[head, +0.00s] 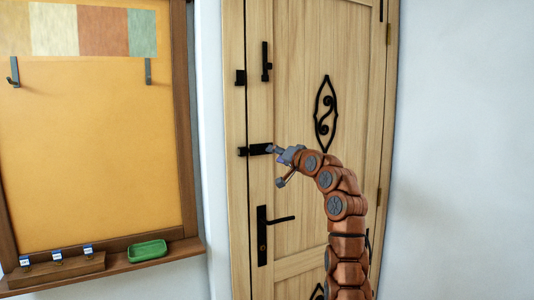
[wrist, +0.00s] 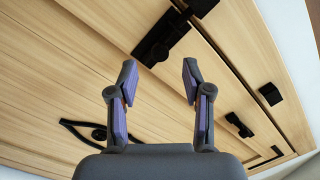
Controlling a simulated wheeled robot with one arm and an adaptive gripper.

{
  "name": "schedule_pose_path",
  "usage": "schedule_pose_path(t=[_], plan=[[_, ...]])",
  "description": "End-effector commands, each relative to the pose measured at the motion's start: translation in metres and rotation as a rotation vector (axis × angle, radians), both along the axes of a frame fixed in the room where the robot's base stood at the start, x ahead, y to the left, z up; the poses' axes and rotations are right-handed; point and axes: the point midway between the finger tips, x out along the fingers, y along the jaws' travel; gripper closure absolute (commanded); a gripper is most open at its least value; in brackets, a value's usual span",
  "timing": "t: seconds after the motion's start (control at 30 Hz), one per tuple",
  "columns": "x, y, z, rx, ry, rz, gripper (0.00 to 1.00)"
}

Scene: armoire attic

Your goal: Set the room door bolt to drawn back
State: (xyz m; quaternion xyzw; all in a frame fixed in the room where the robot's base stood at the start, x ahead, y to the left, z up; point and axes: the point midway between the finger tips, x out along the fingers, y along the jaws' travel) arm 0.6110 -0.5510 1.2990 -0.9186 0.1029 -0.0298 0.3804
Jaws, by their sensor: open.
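The room door (head: 300,110) is light wood and looks closed. A black bolt (head: 258,149) lies horizontally near its left edge, above the handle. A small black keep (head: 242,151) sits level with it on the frame. My gripper (head: 276,166) is open and empty at the bolt's right end, partly covering it. In the wrist view, the bolt (wrist: 160,40) lies ahead of the spread fingers of my gripper (wrist: 159,72), between their lines and apart from them. The bolt bar seems to reach the keep (wrist: 200,5), but the join is hard to make out.
Above the bolt are a black upright latch (head: 266,62) and its keep (head: 240,77). A black lever handle (head: 263,235) is below. A scroll ornament (head: 325,115) is to the right. A framed orange board (head: 95,150) hangs left; its ledge holds a green tray (head: 147,250).

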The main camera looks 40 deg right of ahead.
Motion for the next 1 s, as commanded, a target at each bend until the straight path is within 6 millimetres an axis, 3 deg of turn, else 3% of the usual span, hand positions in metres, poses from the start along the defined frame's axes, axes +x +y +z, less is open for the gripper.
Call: schedule_pose_path(t=[0.1, 0.23, 0.6, 1.0], plan=[[-0.010, -0.003, 0.002, -0.002, -0.021, -0.003, 0.51], [-0.007, -0.005, 0.005, -0.003, -0.028, -0.002, 0.51], [0.033, -0.013, 0.005, -0.001, -0.024, -0.001, 0.51], [0.061, -0.020, 0.004, -0.001, -0.026, -0.001, 0.51]])
